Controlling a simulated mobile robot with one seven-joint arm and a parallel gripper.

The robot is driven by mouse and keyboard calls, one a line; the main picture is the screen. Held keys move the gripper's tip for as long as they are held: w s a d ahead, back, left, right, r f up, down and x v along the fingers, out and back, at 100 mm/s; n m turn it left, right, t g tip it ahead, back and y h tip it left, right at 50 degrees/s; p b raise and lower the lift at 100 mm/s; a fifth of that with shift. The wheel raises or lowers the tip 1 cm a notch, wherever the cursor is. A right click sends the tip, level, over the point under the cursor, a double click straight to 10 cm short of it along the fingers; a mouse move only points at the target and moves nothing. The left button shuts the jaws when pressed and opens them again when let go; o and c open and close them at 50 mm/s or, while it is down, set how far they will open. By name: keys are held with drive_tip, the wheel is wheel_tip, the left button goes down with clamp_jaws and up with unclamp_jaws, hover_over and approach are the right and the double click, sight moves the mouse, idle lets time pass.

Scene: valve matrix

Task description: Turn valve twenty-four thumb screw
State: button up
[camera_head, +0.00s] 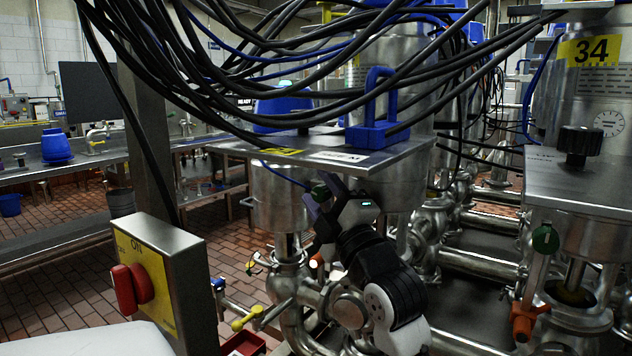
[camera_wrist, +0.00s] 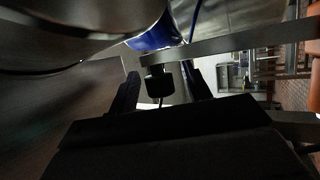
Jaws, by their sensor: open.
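The valve body (camera_head: 280,200) under a metal plate stands at the middle of the head view. In the wrist view a dark knob, apparently this thumb screw (camera_wrist: 158,86), hangs from a flat metal bar. My gripper (camera_head: 323,200) is raised at the thumb screw from below. In the wrist view my gripper (camera_wrist: 164,84) is open, with one finger on each side of the knob and gaps visible. Contact cannot be seen. The yellow label (camera_head: 283,152) on the plate is unreadable.
Black cables (camera_head: 300,95) hang above the plate, near a blue handle (camera_head: 376,115). A valve labelled 34 (camera_head: 590,50) with a green knob (camera_head: 545,238) stands at right. A yellow switch box (camera_head: 150,270) is at front left. Steel pipes (camera_head: 490,265) run lower right.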

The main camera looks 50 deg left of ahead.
drive_tip(key=shift+x, duration=0.85)
drive_tip(key=shift+c, duration=0.2)
drive_tip(key=c, duration=0.9)
drive_tip(key=shift+c, duration=0.2)
